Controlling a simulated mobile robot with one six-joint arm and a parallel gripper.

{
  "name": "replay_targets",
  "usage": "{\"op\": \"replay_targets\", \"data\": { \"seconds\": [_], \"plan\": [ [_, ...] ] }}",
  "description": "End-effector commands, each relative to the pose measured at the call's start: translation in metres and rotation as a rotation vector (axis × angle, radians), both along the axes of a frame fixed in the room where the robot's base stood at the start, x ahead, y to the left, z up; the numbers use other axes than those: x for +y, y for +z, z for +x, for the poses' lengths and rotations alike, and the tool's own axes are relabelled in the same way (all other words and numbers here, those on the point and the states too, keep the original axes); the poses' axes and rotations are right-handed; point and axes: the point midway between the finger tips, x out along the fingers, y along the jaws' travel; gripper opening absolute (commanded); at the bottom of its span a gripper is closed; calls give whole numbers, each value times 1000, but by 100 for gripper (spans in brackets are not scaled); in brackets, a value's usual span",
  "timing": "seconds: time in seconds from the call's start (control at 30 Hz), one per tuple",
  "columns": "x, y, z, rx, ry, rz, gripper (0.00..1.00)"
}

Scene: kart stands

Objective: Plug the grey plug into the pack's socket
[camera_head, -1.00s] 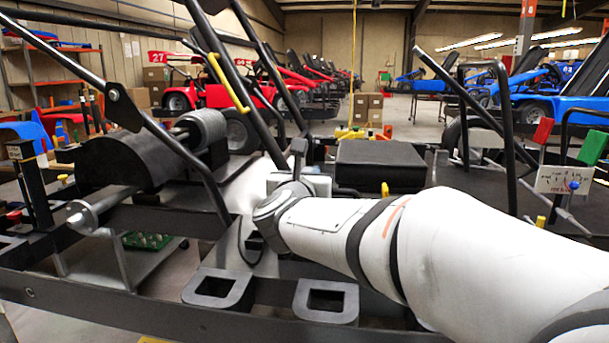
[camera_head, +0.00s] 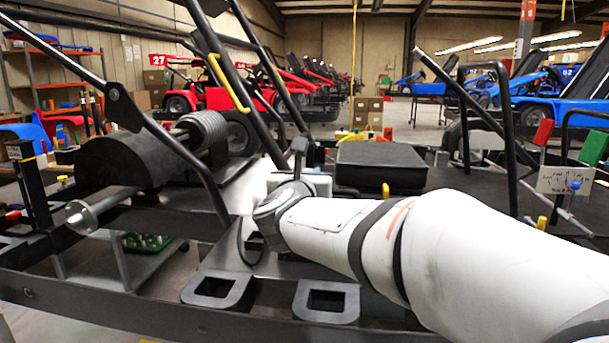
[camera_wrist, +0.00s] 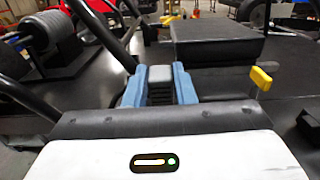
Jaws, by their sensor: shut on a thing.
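The pack (camera_wrist: 218,40) is a black box just beyond and to the right of the plug. The plug appears apart from it. In the head view, the pack (camera_head: 380,165) lies flat on the kart behind my white arm. My fingers and the plug are hidden there by my wrist and arm. I cannot make out the socket in either view.
A yellow-tipped lever (camera_wrist: 262,79) stands right of my gripper; its yellow tip also shows in the head view (camera_head: 385,189). Black frame tubes (camera_head: 240,75) rise left of the pack. A ribbed cylinder (camera_head: 203,130) sits farther left.

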Motion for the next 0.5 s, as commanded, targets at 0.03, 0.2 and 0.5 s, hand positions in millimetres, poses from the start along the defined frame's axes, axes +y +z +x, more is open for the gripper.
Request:
{"op": "replay_targets", "data": {
  "seconds": [0.03,0.2,0.5],
  "plan": [
    [0,-2,0,0,0,0,0],
    [0,-6,0,-1,0,1,0],
    [0,-12,0,-1,0,1,0]
  ]
}}
